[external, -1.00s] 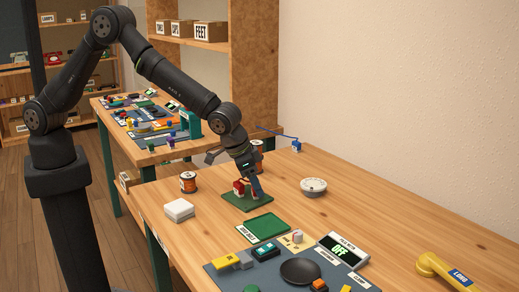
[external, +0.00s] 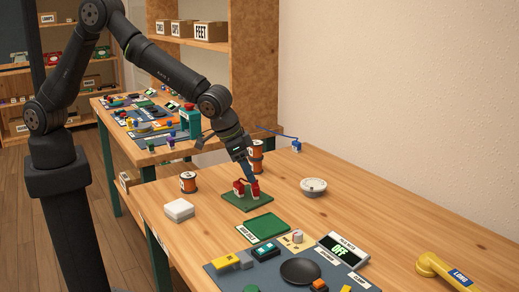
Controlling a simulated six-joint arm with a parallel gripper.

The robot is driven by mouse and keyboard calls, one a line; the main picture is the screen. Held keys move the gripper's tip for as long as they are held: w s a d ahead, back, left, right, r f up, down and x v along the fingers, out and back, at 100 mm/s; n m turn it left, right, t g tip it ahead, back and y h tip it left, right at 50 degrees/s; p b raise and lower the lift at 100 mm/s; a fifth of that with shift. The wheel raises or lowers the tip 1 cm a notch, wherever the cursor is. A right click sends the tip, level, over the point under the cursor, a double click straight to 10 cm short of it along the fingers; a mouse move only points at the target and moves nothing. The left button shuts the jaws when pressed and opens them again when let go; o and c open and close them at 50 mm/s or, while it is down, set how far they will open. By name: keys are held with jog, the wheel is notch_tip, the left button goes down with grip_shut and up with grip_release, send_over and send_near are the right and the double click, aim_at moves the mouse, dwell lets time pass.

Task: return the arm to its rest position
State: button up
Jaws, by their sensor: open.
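My gripper (external: 251,179) is at the lower end of my arm, just above or beside red pieces on a small green mat (external: 243,205) on the wooden table. It is open, and its fingers show nearly edge-on. One red piece (external: 239,188) stands left of the fingers. Another red piece (external: 255,191) is right under the fingertips in this view. I cannot tell whether the fingers touch it. My arm is bent and reaches out over the table.
Orange spools stand on the table, one at the left (external: 188,182) and one behind the gripper (external: 257,155). A white box (external: 179,210), green tray (external: 265,228), round white dish (external: 313,187), grey panel with parts (external: 230,278) and yellow handset (external: 445,270) surround it.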

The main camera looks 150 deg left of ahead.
aim_at(254, 185)
jog(key=x, duration=0.6)
jog(key=shift+f, duration=0.3)
notch_tip(254, 185, up, 5)
jog(key=shift+w+d+f, duration=0.1)
jog(key=w+d+r, duration=0.2)
jog(key=d+r, duration=0.5)
jog(key=d, duration=0.4)
jog(key=w+a+f+n, duration=0.2)
jog(key=w+a, duration=0.2)
jog(key=w, duration=0.8)
jog(key=shift+g, duration=0.4)
jog(key=a+f, duration=0.1)
jog(key=a, duration=0.2)
jog(key=s+a+f, duration=0.1)
jog(key=a+f, duration=0.1)
jog(key=a, duration=0.1)
jog(key=a+f, duration=0.2)
jog(key=a, duration=0.1)
jog(key=shift+s+f, duration=0.1)
jog(key=shift+s, duration=0.15)
jog(key=shift+s+a+f, duration=0.1)
jog(key=shift+a+f, duration=0.25)
jog(key=shift+a, duration=0.3)
